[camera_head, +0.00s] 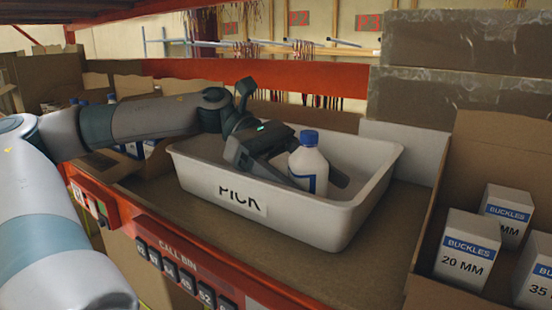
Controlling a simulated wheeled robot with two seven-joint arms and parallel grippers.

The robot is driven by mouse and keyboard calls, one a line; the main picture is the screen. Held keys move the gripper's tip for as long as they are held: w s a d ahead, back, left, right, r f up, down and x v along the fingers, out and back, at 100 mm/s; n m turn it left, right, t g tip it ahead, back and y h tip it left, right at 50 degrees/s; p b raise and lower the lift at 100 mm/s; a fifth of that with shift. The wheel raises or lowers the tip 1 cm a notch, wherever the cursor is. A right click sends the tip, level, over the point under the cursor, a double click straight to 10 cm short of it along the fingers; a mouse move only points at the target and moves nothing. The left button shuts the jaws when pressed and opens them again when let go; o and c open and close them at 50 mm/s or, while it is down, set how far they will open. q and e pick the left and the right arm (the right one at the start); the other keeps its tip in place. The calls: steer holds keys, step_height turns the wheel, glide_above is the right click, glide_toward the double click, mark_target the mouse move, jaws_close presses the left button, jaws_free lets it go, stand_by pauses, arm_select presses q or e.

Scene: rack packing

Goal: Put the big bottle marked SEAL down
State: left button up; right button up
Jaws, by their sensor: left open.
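A big white bottle (308,163) with a blue cap stands upright inside the white tote marked PICK (290,218). Part of a blue-edged label shows low on the bottle, but I cannot read any word on it. My left gripper (318,181) reaches into the tote from the left. Its jaws are open, with one finger in front of the bottle on the left and the other showing past its right side. The bottle's base is hidden by the tote's front wall and the near finger. My right gripper is not in view.
The tote sits on a brown shelf (397,262) with an orange front rail. A cardboard bin with several boxes marked BUCKLES (465,250) stands at the right. More cardboard bins with blue-capped bottles are at the left, behind my arm. Bare shelf lies right of the tote.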

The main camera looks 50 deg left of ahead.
arm_select(q)
steer(key=b+v, duration=0.4)
steer(key=v, duration=0.3)
steer(key=shift+s+a, duration=0.1)
steer(key=shift+a, duration=0.35)
steer(key=shift+v, duration=1.15)
steer(key=shift+r, duration=0.15)
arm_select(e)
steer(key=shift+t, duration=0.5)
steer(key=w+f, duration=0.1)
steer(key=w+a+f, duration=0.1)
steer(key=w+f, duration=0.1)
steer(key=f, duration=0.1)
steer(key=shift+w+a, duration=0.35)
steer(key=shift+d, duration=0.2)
